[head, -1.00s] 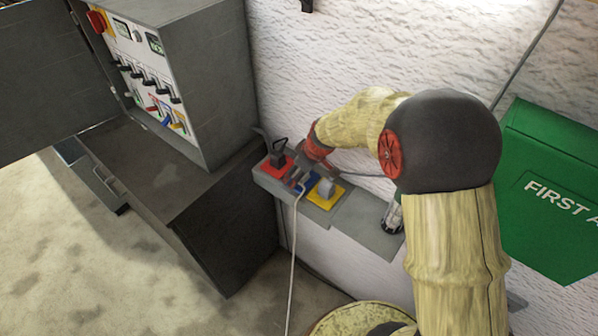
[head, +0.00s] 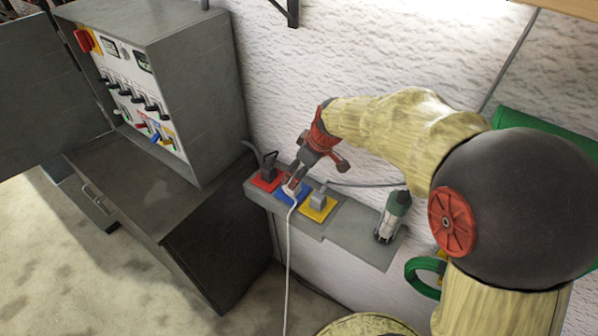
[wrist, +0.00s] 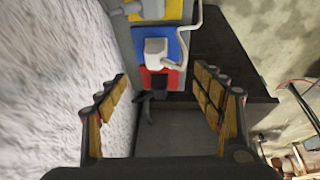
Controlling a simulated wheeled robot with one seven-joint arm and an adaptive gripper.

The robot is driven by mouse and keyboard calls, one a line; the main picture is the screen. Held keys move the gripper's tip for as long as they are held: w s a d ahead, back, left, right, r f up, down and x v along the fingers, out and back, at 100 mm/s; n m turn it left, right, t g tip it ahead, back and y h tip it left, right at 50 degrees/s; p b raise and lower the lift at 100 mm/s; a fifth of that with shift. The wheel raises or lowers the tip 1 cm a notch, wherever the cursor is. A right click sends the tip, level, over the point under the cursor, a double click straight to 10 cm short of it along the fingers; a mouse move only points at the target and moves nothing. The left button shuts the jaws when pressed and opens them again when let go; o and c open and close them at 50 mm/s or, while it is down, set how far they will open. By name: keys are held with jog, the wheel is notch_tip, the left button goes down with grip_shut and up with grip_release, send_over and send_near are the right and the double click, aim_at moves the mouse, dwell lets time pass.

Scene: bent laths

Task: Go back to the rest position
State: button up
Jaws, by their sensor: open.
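My gripper (head: 294,182) is at the small wall shelf, above the blue socket plate (head: 281,198) in the head view. In the wrist view my gripper (wrist: 160,78) is open, with its padded fingers wide apart and nothing between them. A white plug (wrist: 156,50) with a white cable (head: 290,245) sits on the blue plate, beyond the fingertips. The red plate (wrist: 158,80) with a black plug shows between the fingers in the wrist view. In the head view the gripper partly hides the white plug.
The yellow plate (head: 318,208) carries a grey plug. A green-and-grey lamp-like object (head: 393,215) stands at the shelf's right end. A grey cabinet (head: 215,90) with switches stands left. A green box (head: 510,120) on the wall is mostly behind my arm.

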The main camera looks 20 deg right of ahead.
dwell(0.4)
jog(key=s+r+m+h+b, duration=0.1)
jog(key=s+r+m+b, duration=0.2)
jog(key=s, duration=0.9)
jog(key=s+a+r+m+t+b, duration=0.1)
jog(key=s+r+m+b, duration=0.2)
jog(key=s, duration=1)
jog(key=shift+s+r+m+h+b, duration=0.3)
jog(key=shift+m+h, duration=0.1)
jog(key=shift+m, duration=0.2)
jog(key=shift+w, duration=0.1)
